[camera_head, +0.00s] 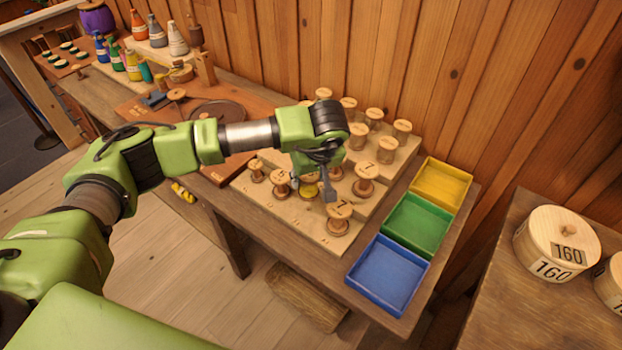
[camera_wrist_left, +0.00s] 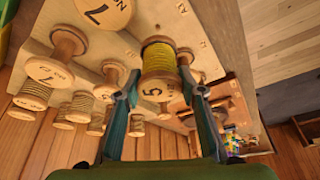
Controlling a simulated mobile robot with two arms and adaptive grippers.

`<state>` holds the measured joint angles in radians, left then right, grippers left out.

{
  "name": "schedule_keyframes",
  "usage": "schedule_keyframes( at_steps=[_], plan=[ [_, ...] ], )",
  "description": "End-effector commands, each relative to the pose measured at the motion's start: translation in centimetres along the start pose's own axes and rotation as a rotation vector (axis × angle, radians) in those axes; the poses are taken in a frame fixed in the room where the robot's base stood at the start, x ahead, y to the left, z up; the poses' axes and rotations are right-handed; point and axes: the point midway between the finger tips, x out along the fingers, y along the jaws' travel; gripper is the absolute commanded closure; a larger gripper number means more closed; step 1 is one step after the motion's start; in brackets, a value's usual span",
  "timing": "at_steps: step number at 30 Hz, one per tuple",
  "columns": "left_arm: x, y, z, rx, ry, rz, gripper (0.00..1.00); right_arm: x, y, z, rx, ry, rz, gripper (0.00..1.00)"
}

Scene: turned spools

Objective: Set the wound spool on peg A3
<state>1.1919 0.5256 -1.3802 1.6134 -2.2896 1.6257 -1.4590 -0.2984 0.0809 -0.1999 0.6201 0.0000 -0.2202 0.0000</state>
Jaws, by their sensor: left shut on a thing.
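The wound spool, with yellow thread and a wooden end marked 5, is between the fingers of my left gripper in the left wrist view (camera_wrist_left: 159,60). In the head view its yellow thread (camera_head: 308,190) shows partly behind my left gripper (camera_head: 312,187), which is shut on it. It is at the front row of the stepped spool rack (camera_head: 312,238), between a bare spool (camera_head: 280,186) and a spool marked 7 (camera_head: 338,221). I cannot tell whether it touches the rack. My right gripper is out of view.
Several other spools stand on the rack's higher steps, close to my gripper. Blue (camera_head: 388,275), green (camera_head: 416,225) and yellow (camera_head: 441,186) trays lie right of the rack. A round wooden box marked 160 (camera_head: 556,244) stands on another surface. A plank wall rises behind.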

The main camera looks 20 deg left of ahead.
Motion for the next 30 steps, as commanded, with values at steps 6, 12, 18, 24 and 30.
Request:
schedule_keyframes(
  at_steps=[6,12,18,24,30],
  plan=[
    [1.0,0.2,0.1,-0.020,-0.001,-0.009,0.85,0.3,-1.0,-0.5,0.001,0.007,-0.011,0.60],
    [2.5,0.2,0.8,-0.019,-0.003,-0.008,0.85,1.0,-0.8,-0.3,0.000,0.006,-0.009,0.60],
    [4.7,0.2,1.6,-0.018,-0.001,-0.007,0.85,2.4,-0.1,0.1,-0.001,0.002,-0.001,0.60],
    [5.5,0.2,1.9,-0.018,-0.001,-0.007,0.85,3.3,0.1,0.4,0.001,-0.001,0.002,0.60],
    [5.3,0.2,1.9,-0.018,-0.001,-0.007,0.85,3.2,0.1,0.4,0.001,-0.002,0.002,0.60]
  ],
)
